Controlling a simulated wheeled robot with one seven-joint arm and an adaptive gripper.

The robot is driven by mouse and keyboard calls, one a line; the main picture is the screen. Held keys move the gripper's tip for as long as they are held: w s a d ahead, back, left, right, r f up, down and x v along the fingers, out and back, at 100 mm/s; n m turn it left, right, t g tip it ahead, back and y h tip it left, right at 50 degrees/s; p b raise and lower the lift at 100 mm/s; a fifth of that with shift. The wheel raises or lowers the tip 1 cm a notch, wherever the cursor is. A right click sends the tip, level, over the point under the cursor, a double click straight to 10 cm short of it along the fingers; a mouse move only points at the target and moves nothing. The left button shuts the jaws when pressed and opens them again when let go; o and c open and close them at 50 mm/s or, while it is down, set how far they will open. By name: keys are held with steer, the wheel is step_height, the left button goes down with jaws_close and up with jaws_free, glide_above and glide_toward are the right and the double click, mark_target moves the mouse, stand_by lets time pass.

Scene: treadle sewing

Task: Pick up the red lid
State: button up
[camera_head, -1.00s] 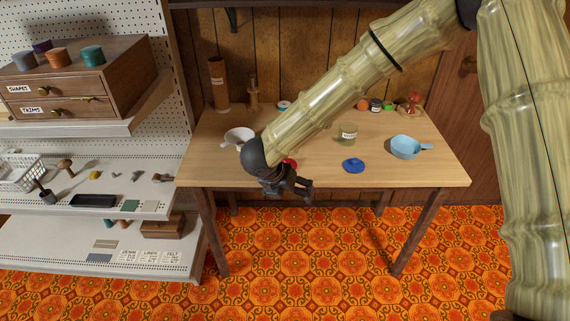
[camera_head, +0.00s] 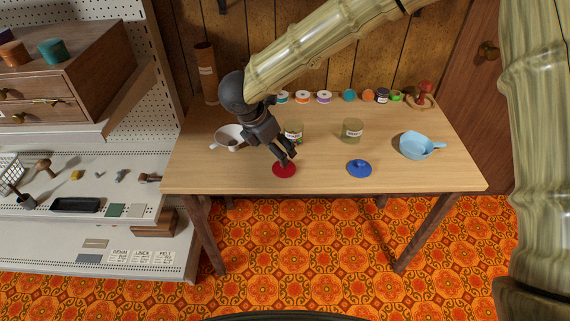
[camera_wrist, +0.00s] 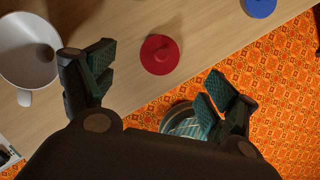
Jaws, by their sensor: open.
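The red lid (camera_head: 284,170) is a round disc with a knob, lying on the wooden table near its front edge. In the wrist view the red lid (camera_wrist: 160,54) lies beyond the fingertips, between their lines of reach. My gripper (camera_head: 287,156) is open and empty, pointing down just above the lid. Its two padded fingers show spread apart in the wrist view (camera_wrist: 160,78). In the head view the fingers cover part of the lid's far side; I cannot tell whether they touch it.
A blue lid (camera_head: 359,168) lies to the right. A white cup (camera_head: 226,137) stands left, and a light-blue pan (camera_head: 415,146) right. Two labelled jars (camera_head: 352,131) (camera_head: 294,132) stand behind. Several spools line the table's back. Bare tabletop separates the lids.

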mark_target(279, 170)
steer(key=x, duration=0.3)
steer(key=shift+w+a+f, duration=0.1)
steer(key=shift+w+f, duration=0.1)
steer(key=shift+f, duration=0.15)
steer(key=shift+d+f, duration=0.3)
steer(key=shift+f, duration=0.25)
steer(key=shift+p+x, duration=0.5)
steer(key=shift+x, duration=1.8)
steer(key=shift+s+d, duration=0.1)
steer(key=shift+d, duration=0.05)
steer(key=c, duration=0.8)
